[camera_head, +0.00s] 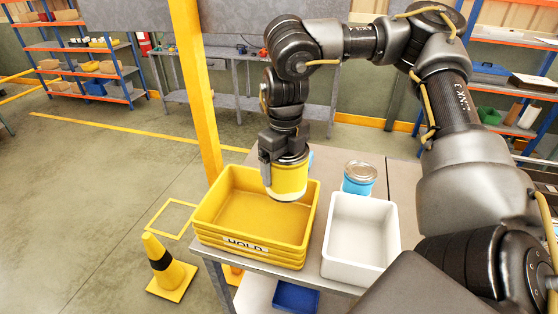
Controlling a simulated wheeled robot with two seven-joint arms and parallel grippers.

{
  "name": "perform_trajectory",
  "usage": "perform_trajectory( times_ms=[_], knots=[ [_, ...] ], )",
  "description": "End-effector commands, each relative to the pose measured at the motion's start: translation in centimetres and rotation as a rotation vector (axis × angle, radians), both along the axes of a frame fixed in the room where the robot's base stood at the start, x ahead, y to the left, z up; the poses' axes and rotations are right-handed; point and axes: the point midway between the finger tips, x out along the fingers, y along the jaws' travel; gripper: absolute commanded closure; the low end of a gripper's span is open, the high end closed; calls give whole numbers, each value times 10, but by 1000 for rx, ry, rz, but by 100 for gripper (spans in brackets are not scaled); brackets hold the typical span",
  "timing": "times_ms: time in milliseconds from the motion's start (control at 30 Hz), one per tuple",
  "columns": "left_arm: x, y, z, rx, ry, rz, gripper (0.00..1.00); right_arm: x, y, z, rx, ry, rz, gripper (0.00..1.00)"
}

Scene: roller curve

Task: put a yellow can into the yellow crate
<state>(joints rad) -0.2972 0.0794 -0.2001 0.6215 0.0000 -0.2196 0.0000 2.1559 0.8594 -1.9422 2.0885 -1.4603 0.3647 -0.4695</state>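The yellow can (288,182) is upright, with a pale lower band. It hangs over the right part of the yellow crate (213,207), above the crate's floor. My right gripper (284,157) is shut on the can from above. The crate is marked HOLD and stands on the table's left end; the part of it that shows is empty. The can hides part of the crate's right side. My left gripper is not in view.
A white crate (350,272) stands to the right on the table, empty. A blue can (359,180) stands behind it. A yellow post (195,85) rises behind the yellow crate. A yellow cone (165,265) stands on the floor at left. Shelves are far back.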

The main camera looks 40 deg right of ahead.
Motion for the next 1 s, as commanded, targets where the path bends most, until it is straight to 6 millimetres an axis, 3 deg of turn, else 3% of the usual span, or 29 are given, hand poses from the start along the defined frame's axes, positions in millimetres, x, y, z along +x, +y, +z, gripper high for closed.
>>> perform_trajectory(
  times_ms=[100,233,567,800,1000],
  knots=[
    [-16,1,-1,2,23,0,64,0,0,-3,0,1,2,42],
    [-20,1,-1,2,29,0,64,0,0,-12,0,2,4,42],
    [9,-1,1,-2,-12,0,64,-1,0,-53,1,3,4,42],
    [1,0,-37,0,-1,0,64,0,1,-90,0,-1,5,42],
    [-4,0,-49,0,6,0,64,0,1,-113,0,1,5,42]
  ],
)
